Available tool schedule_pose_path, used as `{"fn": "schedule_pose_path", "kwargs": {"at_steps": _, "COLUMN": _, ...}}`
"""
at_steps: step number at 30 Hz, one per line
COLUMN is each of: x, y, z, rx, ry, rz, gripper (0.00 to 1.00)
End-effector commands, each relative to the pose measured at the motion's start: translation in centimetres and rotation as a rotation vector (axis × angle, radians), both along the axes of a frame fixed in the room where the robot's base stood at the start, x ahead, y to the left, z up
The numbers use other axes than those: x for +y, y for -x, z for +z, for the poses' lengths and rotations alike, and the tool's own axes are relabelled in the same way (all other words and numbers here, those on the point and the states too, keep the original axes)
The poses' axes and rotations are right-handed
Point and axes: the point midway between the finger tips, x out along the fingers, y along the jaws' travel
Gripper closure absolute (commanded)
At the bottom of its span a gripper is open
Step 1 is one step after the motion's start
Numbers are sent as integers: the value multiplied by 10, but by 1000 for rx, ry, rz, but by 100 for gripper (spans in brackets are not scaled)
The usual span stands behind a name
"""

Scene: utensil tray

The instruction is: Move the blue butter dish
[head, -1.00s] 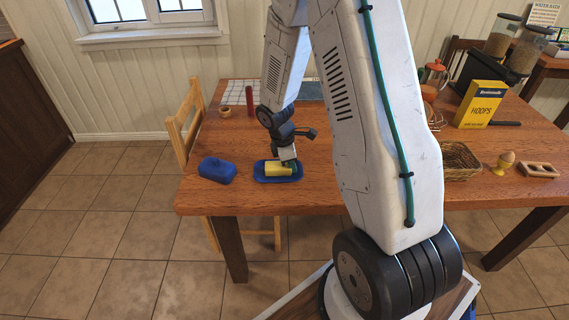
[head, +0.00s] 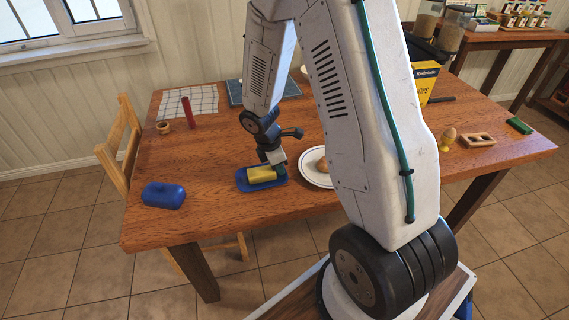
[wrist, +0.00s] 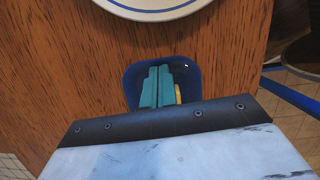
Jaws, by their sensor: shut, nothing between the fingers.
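The blue butter dish (head: 243,187) lies on the wooden table near its front edge, with a yellow block of butter (head: 260,174) on it. Its blue lid (head: 163,195) sits apart on the table to the left. My gripper (head: 281,171) points down at the right end of the dish, beside the butter. In the wrist view the teal fingers (wrist: 158,86) are together over the blue dish (wrist: 192,76), with nothing between them. A sliver of butter (wrist: 178,96) shows beside them. I cannot tell whether the fingertips touch the dish.
A white plate (head: 310,178) with a brown round item stands close to the right of the dish. A red cylinder (head: 187,112) and a small wooden ring (head: 163,128) stand behind the lid. An egg cup (head: 446,146) is far right. Bare table lies between lid and dish.

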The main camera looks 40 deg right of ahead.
Motion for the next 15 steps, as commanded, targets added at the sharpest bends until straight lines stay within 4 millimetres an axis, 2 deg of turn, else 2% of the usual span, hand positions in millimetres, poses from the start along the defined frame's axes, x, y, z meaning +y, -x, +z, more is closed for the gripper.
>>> {"fn": "schedule_pose_path", "kwargs": {"at_steps": 15, "x": 5, "y": 0, "z": 0, "rx": 1, "ry": 0, "rz": 18, "gripper": 100}}
